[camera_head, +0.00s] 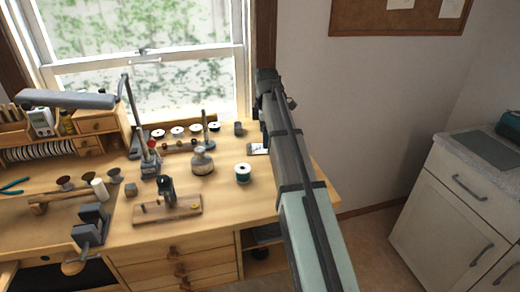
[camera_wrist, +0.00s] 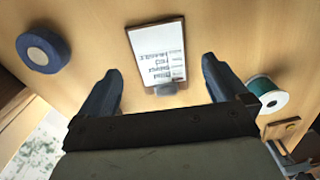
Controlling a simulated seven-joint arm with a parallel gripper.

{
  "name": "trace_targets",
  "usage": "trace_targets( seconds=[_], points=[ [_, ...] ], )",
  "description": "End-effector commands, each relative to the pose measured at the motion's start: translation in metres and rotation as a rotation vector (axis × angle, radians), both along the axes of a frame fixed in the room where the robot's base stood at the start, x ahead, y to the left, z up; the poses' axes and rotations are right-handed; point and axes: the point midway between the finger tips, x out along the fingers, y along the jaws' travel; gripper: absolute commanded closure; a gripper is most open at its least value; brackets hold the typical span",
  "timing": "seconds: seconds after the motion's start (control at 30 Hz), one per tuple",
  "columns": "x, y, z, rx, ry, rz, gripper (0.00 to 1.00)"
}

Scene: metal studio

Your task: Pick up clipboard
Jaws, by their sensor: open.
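The clipboard (camera_wrist: 158,50) lies flat on the wooden workbench, with a white printed sheet on it and a dark clip at its near edge in the wrist view. In the head view only a small part of the clipboard (camera_head: 257,149) shows, beside my arm, which hides the rest. My gripper (camera_wrist: 162,68) is open and empty in the wrist view. Its two dark fingers stand apart, one on each side of the clipboard's clip end, and seem to be above the bench. In the head view I cannot make out the fingertips.
On the workbench (camera_head: 225,205), a teal thread spool (camera_head: 242,173) stands left of my arm. The wrist view shows a spool (camera_wrist: 268,97) at right and a blue roll (camera_wrist: 38,50) at left. A window is behind.

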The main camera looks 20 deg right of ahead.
Motion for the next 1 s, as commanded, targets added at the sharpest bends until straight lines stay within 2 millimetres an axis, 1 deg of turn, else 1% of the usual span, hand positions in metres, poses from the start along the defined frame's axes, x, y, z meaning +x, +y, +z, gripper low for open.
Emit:
trace_targets(
  seconds=[0.1,0.23,0.33,0.53,1.0],
  points=[
    [0.0,0.004,-0.017,0.0,0.001,0.001,0.0],
    [0.0,0.003,-0.031,0.0,0.001,0.0,0.0],
    [0.001,0.003,-0.036,0.0,-0.001,0.0,0.0],
    [0.001,0.003,-0.036,0.0,-0.001,0.0,0.01],
    [0.001,0.003,-0.036,0.0,-0.001,0.0,0.46]
  ],
)
